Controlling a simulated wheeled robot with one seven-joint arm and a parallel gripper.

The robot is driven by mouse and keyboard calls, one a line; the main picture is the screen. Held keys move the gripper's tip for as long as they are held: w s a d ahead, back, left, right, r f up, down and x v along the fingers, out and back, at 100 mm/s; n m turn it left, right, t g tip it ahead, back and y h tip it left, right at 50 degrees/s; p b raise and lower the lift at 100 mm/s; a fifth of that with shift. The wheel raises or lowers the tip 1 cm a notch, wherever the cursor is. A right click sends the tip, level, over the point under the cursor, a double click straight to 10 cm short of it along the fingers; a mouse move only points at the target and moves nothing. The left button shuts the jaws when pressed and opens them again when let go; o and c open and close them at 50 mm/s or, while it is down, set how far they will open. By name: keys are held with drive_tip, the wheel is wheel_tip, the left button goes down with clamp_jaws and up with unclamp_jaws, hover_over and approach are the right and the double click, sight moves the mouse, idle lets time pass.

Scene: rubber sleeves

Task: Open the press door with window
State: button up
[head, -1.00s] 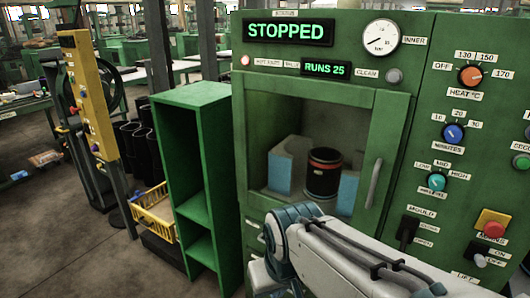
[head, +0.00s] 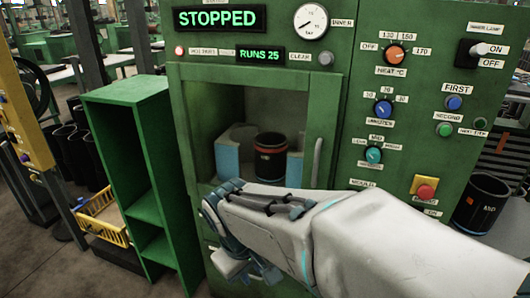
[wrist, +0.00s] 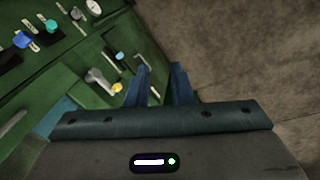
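The press door (head: 262,74) is a green frame around a window, and it looks shut. Its grey upright handle (head: 318,158) is on the door's right side; my arm passes just below it. Through the window I see a black cylinder with a red band (head: 270,158) between pale blue blocks. My gripper (head: 238,268) is low in front of the press, below the window and left of the handle; its fingertips are hard to make out there. In the wrist view my gripper (wrist: 161,70) has two blue fingers apart with nothing between them.
A green open shelf (head: 145,205) stands left of the press, with a yellow basket (head: 103,218) beyond it. Knobs and a red button (head: 425,191) are on the panel to the right. A black cylinder (head: 480,205) stands at the far right. My arm covers the lower panel.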

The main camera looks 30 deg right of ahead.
drive_tip(key=w+d+n+g+h+p, duration=0.1)
drive_tip(key=w+d+n+g+h, duration=0.15)
drive_tip(key=d+n+h, duration=0.45)
drive_tip(key=n+t+h+p, duration=0.3)
drive_tip(key=n+h, duration=0.6)
drive_tip(key=n, duration=0.1)
approach(314, 166)
drive_tip(key=d, duration=0.3)
drive_tip(key=d+p, duration=0.1)
drive_tip(key=d, duration=0.3)
drive_tip(key=w+d+p, duration=0.1)
drive_tip(key=d, duration=0.3)
drive_tip(key=shift+a, duration=0.1)
clamp_jaws()
